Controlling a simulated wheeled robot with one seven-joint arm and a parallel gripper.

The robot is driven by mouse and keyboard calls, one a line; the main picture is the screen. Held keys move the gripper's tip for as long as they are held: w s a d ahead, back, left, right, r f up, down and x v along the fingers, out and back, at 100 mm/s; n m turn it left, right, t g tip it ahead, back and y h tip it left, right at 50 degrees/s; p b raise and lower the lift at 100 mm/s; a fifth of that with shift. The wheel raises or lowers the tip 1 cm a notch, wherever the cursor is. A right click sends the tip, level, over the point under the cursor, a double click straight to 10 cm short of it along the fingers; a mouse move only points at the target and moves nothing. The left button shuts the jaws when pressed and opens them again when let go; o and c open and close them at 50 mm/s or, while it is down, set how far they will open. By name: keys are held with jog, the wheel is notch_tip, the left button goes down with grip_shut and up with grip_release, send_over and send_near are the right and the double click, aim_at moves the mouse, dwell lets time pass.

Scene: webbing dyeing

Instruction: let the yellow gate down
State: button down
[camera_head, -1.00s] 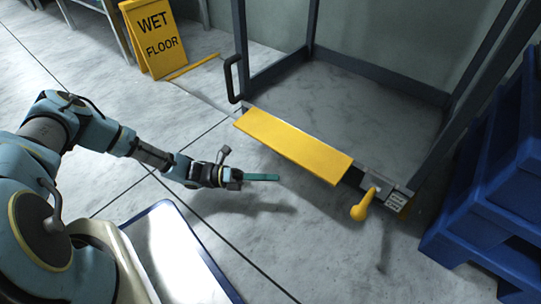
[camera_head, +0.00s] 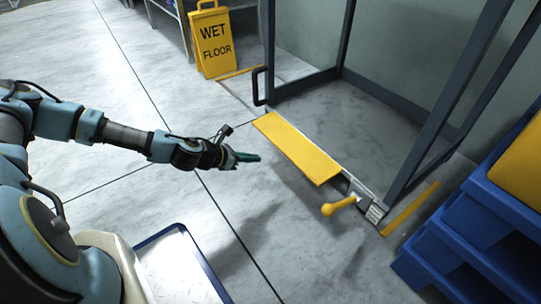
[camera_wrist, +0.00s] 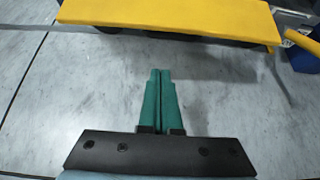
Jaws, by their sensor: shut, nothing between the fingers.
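The yellow gate (camera_head: 297,147) is a flat yellow plate along the front threshold of the dark-framed enclosure. It sits low, near the floor; I cannot tell its exact tilt. In the wrist view the gate (camera_wrist: 170,17) spans the top of the picture, ahead of my fingertips. A yellow lever with a round knob (camera_head: 328,209) sticks out beside the gate's right end, and part of it shows at the wrist view's right edge (camera_wrist: 304,42). My gripper (camera_head: 248,157) has green fingers pressed together, empty, left of the gate and apart from it. The fingers show in the wrist view (camera_wrist: 160,76).
A yellow wet floor sign (camera_head: 213,42) stands at the back left. Blue pallets (camera_head: 470,235) are stacked at the right. Dark frame posts (camera_head: 346,35) rise around the enclosure. A black handle (camera_head: 259,87) is at its left post. The floor before the gate is clear.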

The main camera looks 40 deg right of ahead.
aim_at(277, 145)
jog(key=w+b+x, duration=0.1)
jog(key=b+x, duration=0.4)
jog(key=x, duration=0.5)
jog(key=shift+s+a+r+b, duration=0.15)
jog(key=shift+r+b, duration=0.3)
jog(key=shift+r, duration=0.6)
jog(key=shift+s+a+r+b, duration=0.15)
jog(key=shift+r+b, duration=0.25)
jog(key=shift+r, duration=0.7)
jog(key=shift+d, duration=0.1)
notch_tip(277, 145, up, 3)
jog(key=y+p, duration=0.2)
jog(key=p, duration=0.8)
jog(key=shift+r, duration=0.1)
jog(key=shift+r+p, duration=0.35)
jog(key=shift+p, duration=0.55)
jog(key=shift+f, duration=0.1)
